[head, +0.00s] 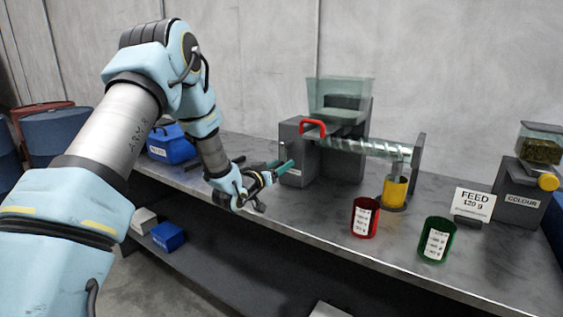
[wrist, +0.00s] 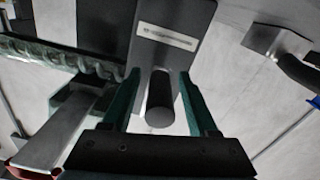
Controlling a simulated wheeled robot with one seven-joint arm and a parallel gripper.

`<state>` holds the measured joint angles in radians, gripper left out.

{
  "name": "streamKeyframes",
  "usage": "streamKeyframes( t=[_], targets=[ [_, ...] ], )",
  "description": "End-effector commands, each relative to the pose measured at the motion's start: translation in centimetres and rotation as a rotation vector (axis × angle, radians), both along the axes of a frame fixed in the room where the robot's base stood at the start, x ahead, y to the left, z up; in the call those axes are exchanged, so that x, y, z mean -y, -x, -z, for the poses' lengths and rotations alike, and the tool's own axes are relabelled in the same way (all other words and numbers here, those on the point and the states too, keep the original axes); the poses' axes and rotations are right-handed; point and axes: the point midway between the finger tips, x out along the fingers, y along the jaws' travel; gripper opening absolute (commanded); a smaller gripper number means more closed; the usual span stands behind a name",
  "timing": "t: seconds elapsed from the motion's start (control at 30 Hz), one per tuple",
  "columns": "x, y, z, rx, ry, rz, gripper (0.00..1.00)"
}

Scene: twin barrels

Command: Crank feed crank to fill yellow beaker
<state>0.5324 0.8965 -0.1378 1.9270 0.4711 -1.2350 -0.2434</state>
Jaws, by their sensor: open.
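The feed machine's grey housing (head: 293,145) stands on the bench with a clear hopper (head: 340,95) on top and a clear screw tube (head: 370,147) running right. The yellow beaker (head: 395,192) stands upright under the tube's outlet; its contents cannot be made out. My gripper (head: 285,165) is at the housing's left end. In the wrist view its two teal fingers (wrist: 158,74) are open, one on each side of a dark cylinder (wrist: 160,100) that looks like the crank's handle. I cannot tell whether they touch it. The crank is not clear in the head view.
A red beaker (head: 365,218) and a green beaker (head: 437,240) stand at the bench front. A "FEED 120 g" sign (head: 474,203) and a "COLOUR" unit (head: 521,190) are at right. A blue bin (head: 172,147) sits behind my arm.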

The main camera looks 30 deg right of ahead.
Motion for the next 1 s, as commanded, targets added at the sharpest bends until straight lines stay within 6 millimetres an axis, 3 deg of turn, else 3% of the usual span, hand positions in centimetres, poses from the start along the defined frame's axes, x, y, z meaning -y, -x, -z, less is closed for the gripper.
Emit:
streamKeyframes(
  t=[0.4,0.93,1.0],
  targets=[
    [0.88,-0.46,0.06,0.0,-0.001,0.0,0.59],
    [0.84,-0.47,0.03,0.0,-0.001,0.0,0.01],
    [0.82,-0.47,0.03,-0.001,-0.001,-0.001,0.0]
  ],
)
